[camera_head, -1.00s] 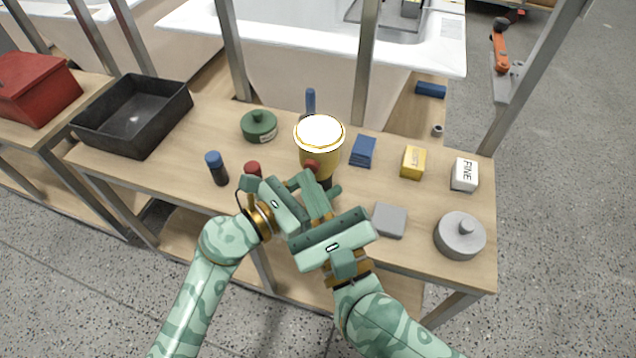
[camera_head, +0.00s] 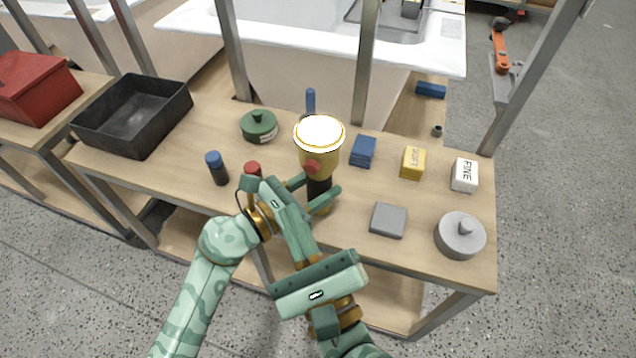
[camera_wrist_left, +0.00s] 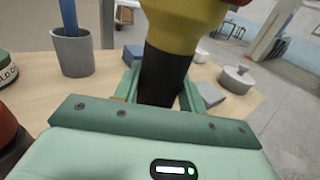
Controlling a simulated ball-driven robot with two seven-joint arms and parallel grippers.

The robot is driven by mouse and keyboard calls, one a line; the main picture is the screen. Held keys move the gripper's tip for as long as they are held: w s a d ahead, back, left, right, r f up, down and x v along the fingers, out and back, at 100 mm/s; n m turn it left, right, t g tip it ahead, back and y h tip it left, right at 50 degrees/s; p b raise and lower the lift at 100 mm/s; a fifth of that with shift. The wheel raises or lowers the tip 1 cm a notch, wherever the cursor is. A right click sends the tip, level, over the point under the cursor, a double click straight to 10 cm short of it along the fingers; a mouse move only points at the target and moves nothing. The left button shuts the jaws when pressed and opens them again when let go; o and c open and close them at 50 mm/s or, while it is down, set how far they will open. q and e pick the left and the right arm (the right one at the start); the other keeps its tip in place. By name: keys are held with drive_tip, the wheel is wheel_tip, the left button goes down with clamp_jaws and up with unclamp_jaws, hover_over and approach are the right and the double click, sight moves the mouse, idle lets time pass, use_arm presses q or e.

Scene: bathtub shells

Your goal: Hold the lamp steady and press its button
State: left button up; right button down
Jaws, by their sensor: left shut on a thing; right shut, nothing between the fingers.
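The lamp (camera_head: 330,152) is upright, with a yellow head, a bright white top, a red button (camera_head: 312,167) on its near side and a black handle. My left gripper (camera_head: 320,191) is shut on the black handle below the head; the left wrist view shows the handle (camera_wrist_left: 162,75) between its fingers. Whether the lamp's foot touches the table cannot be told. My right gripper (camera_head: 297,236) is shut and empty, in front of the lamp and below the button, apart from it and close beside my left gripper's body.
The wooden table (camera_head: 350,230) also bears a green lidded pot (camera_head: 259,126), a blue-capped dark cylinder (camera_head: 217,170), a red-topped item (camera_head: 253,169), blue (camera_head: 362,151), yellow (camera_head: 412,163) and white (camera_head: 464,175) blocks, a grey slab (camera_head: 389,220), a grey lidded pot (camera_head: 460,236) and a black tray (camera_head: 130,118).

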use_arm(q)
drive_tip(key=o, duration=1.2)
drive_tip(key=shift+c, duration=0.2)
use_arm(e)
drive_tip(key=shift+s+a, duration=0.1)
drive_tip(key=shift+s, duration=0.2)
